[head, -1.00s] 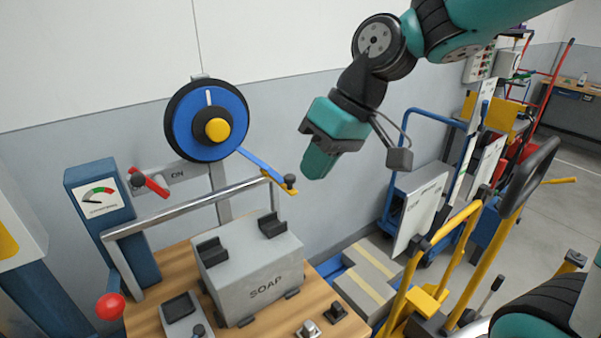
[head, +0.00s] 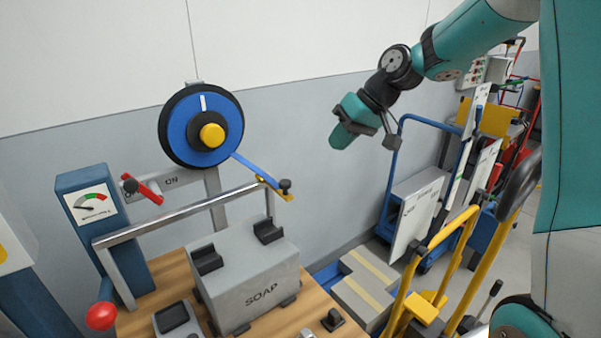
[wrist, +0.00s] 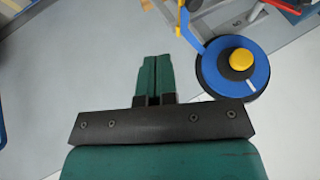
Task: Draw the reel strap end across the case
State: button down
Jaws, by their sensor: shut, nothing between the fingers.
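The blue strap reel (head: 202,125) with a black rim and yellow hub is on the wall at the left. Its blue strap (head: 256,170) runs down right to a yellow end piece with a dark knob (head: 285,187), by the right end of the metal rail. The grey case (head: 247,285), marked SOAP, stands on the wooden bench below. My gripper (head: 340,138) is in the air, right of the reel and above the strap end, apart from both. In the wrist view my gripper's fingers (wrist: 154,62) are together and empty; the reel (wrist: 236,68) is to their right.
A metal rail (head: 180,215) spans above the bench behind the case. A red lever (head: 145,189), a gauge box (head: 95,215) and a red ball knob (head: 101,316) are at the left. Blue and yellow trolleys (head: 425,300) crowd the right.

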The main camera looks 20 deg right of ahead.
jog(key=w+a+f+p, duration=0.2)
jog(key=a+f+p, duration=0.1)
jog(key=a+f, duration=0.4)
jog(key=shift+w+a+f, duration=0.2)
jog(key=shift+a+f, duration=0.1)
jog(key=shift+a, duration=0.15)
